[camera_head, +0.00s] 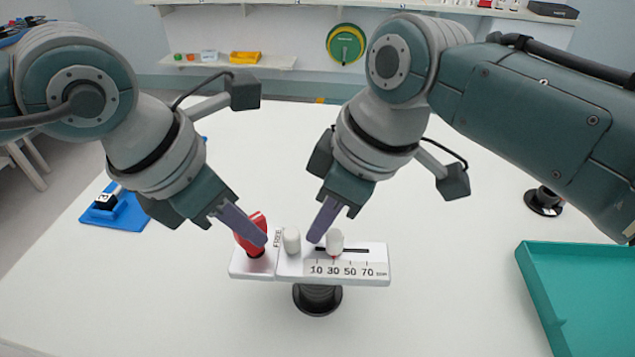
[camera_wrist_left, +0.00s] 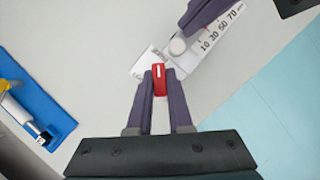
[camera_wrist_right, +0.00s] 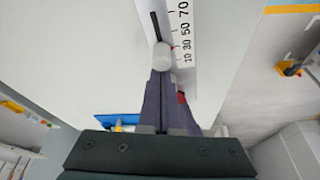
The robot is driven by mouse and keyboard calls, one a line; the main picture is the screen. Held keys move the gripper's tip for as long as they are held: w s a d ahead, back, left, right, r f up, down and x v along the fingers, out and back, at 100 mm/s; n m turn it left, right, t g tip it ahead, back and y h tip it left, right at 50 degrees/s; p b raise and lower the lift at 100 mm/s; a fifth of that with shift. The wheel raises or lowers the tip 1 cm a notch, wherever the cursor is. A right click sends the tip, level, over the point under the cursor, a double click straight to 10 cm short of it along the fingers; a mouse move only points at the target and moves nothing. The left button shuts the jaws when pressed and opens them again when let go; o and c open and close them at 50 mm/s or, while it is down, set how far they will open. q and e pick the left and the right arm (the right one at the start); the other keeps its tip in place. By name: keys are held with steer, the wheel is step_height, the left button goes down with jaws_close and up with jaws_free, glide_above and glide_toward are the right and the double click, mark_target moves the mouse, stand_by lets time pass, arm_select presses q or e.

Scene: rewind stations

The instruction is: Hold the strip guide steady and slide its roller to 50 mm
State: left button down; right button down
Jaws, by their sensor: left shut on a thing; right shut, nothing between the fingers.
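The strip guide (camera_head: 375,262) is a white block on a dark round stand, with a slot and a scale marked 10, 30, 50, 70 mm. Its white roller (camera_head: 335,241) stands in the slot, with a red mark below it near 30. The roller also shows in the right wrist view (camera_wrist_right: 163,55). My left gripper (camera_head: 258,236) is shut on the red handle (camera_wrist_left: 159,78) at the guide's left end, beside the word FREE. My right gripper (camera_head: 316,238) is shut and empty, just left of the roller; I cannot tell whether it touches.
A white rounded post (camera_head: 291,240) stands on the guide, left of my right gripper. A teal tray (camera_head: 575,255) is at the right. A blue tray (camera_head: 125,218) lies at the left. A black round base (camera_head: 543,203) stands at the right. The white table (camera_head: 440,290) around the guide is clear.

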steer(key=shift+d, duration=0.1)
steer(key=shift+s+d, duration=0.15)
steer(key=shift+d, duration=0.85)
steer(key=v, duration=1)
arm_select(q)
steer(key=c, duration=0.8)
jaws_free()
steer(key=shift+o, duration=0.2)
